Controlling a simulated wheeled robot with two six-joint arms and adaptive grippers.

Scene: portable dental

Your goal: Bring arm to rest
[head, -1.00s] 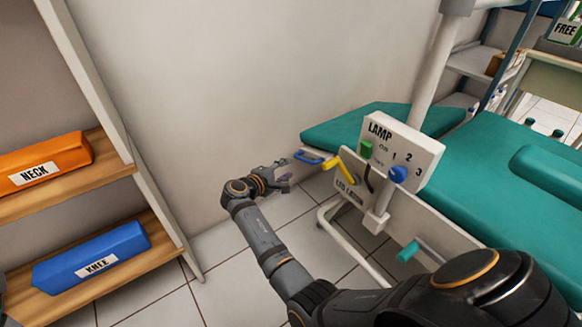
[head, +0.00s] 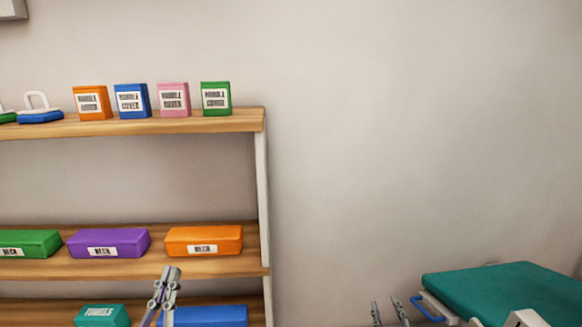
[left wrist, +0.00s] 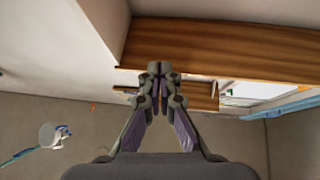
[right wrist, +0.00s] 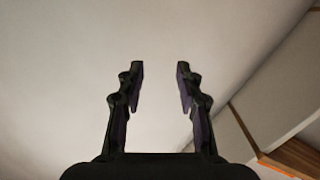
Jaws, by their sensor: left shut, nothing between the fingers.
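My left gripper (head: 172,272) stands at the bottom of the head view, in front of the lower shelves. In the left wrist view (left wrist: 158,68) its fingertips meet, and it is shut and empty. My right gripper (head: 389,308) shows only its fingertips at the bottom edge of the head view, left of the teal bed in the picture. In the right wrist view (right wrist: 159,68) its two fingers stand well apart, with nothing between them. The rest of both arms is out of the head view.
A wooden shelf unit (head: 180,124) on the left holds several small coloured boxes on top and an orange box (head: 204,240) below. The teal bed (head: 500,290) is at lower right, with a blue handle (head: 428,310). The wall between is bare.

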